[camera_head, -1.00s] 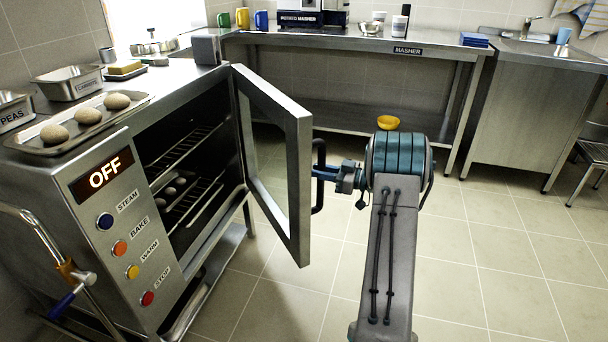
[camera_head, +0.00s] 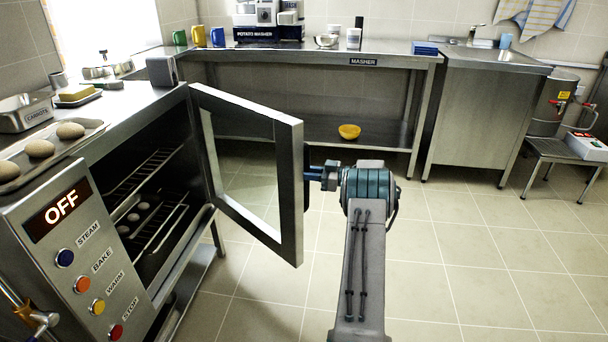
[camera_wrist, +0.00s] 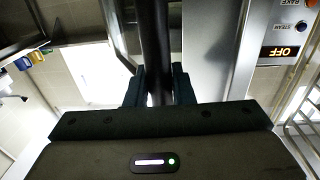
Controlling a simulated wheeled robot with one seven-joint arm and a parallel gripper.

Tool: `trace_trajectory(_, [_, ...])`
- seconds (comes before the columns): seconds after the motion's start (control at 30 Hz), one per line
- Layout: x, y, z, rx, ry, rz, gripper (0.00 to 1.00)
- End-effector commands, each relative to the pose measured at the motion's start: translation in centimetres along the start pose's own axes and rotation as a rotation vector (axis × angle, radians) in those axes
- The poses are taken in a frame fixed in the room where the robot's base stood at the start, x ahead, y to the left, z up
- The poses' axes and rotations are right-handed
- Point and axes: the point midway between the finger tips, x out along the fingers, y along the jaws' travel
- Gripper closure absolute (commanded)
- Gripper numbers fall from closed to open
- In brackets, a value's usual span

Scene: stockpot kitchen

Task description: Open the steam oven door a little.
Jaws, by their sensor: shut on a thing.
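The steam oven (camera_head: 120,232) stands at the left with its display reading OFF. Its framed glass door (camera_head: 290,190) stands well open, swung out to the right, and racks with several round items show inside. My gripper (camera_head: 312,174) is at the outer side of the door. In the wrist view my gripper (camera_wrist: 159,88) is shut on the dark bar of the door handle (camera_wrist: 153,40), one finger on each side. In the head view most of the handle is hidden by the door frame and my gripper.
A steel table (camera_head: 300,50) with a masher and mugs stands at the back; a yellow bowl (camera_head: 349,131) sits on its lower shelf. A low stool (camera_head: 560,150) is at the right. The tiled floor (camera_head: 450,260) right of my arm is clear.

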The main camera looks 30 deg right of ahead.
Motion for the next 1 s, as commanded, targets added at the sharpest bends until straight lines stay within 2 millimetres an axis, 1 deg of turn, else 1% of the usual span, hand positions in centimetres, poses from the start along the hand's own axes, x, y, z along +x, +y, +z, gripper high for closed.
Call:
trace_trajectory(0.3, [0.0,0.0,0.0,0.000,0.001,0.001,1.00])
trace_trajectory(0.33, [0.0,0.0,0.0,0.000,0.001,0.001,0.70])
trace_trajectory(0.37, [0.0,0.0,0.0,0.000,0.001,0.001,0.62])
trace_trajectory(0.4, [0.0,0.0,0.0,0.000,0.000,0.001,0.58])
trace_trajectory(0.67, [-0.1,0.0,0.0,0.000,0.000,0.001,0.58])
trace_trajectory(0.77, [-0.7,0.1,-0.1,0.000,0.000,0.003,0.58])
trace_trajectory(0.87, [-2.1,0.1,-0.1,0.001,0.000,0.004,0.58])
trace_trajectory(1.0, [-5.3,0.1,-0.2,0.000,-0.001,0.005,0.58])
